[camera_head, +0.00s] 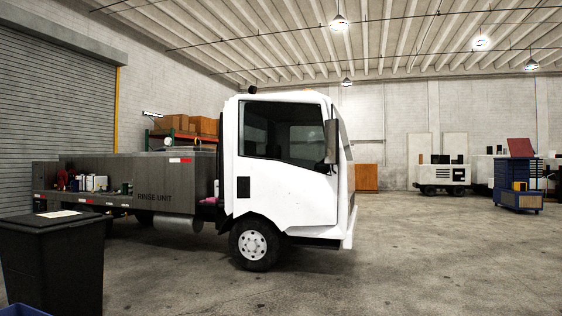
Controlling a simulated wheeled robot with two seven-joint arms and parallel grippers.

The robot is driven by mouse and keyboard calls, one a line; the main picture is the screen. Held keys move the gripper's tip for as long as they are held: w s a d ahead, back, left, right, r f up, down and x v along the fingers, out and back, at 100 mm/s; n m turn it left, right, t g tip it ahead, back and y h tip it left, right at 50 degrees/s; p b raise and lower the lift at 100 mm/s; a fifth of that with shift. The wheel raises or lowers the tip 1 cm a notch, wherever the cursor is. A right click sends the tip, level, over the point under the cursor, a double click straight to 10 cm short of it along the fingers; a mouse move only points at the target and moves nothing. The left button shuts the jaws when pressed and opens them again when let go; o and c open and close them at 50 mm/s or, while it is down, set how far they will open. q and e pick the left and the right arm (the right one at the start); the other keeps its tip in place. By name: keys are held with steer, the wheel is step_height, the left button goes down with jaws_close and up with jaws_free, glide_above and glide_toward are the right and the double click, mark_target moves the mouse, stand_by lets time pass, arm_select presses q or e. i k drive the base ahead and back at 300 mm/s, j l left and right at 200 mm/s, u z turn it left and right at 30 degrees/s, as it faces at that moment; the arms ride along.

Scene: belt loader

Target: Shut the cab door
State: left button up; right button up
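The white truck cab (230,150) stands in the middle of the view, facing right. Its cab door (290,195) is on the side toward me, with a large dark window (283,133) in its upper part. I see no wide gap along the door's edges, but I cannot tell whether it is fully shut or slightly ajar. A dark handle-like patch (243,187) sits near the door's left edge. A mirror (331,141) stands at the cab's front right. Neither of my grippers is in view.
The truck's grey bed (165,185) extends left behind the cab. A black bin (60,255) stands at the near left, with a blue container edge (22,310) below. Open concrete floor (400,260) lies in front and right. A blue cart (517,185) stands far right.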

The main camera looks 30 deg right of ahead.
mark_target(289, 194)
steer(key=i+l+z, duration=0.2)
steer(key=i, duration=0.25)
steer(key=i+z, duration=0.15)
steer(key=i, duration=0.25)
steer(key=i+z, duration=0.25)
steer(key=i, duration=5.1)
